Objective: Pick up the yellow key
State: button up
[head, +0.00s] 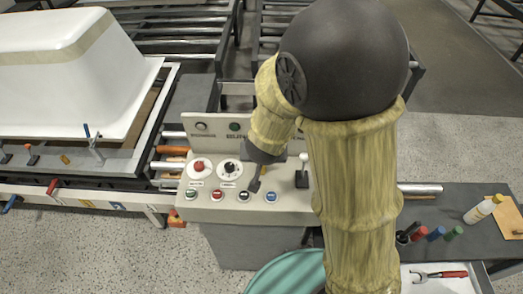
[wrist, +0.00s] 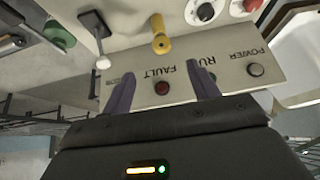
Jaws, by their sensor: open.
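The yellow key (wrist: 160,35) shows in the wrist view at the top centre, standing out from the light control panel (wrist: 225,65). My gripper (wrist: 163,88) is open, its two dark fingers spread apart with nothing between them. The key appears beyond the fingertips, roughly centred on the gap and apart from both. In the head view my gripper (head: 256,183) is over the middle of the control box, and the key is mostly hidden there by my gripper and arm.
A white tub shell (head: 70,70) is left; a glue bottle (head: 483,208) and markers are right.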

jog(key=shift+w+a+r, duration=0.1)
jog(key=shift+a, duration=0.1)
jog(key=b+x, duration=0.5)
jog(key=x, duration=0.7)
jog(key=shift+d, duration=0.25)
jog(key=shift+w, duration=0.1)
jog(key=shift+x, duration=2.75)
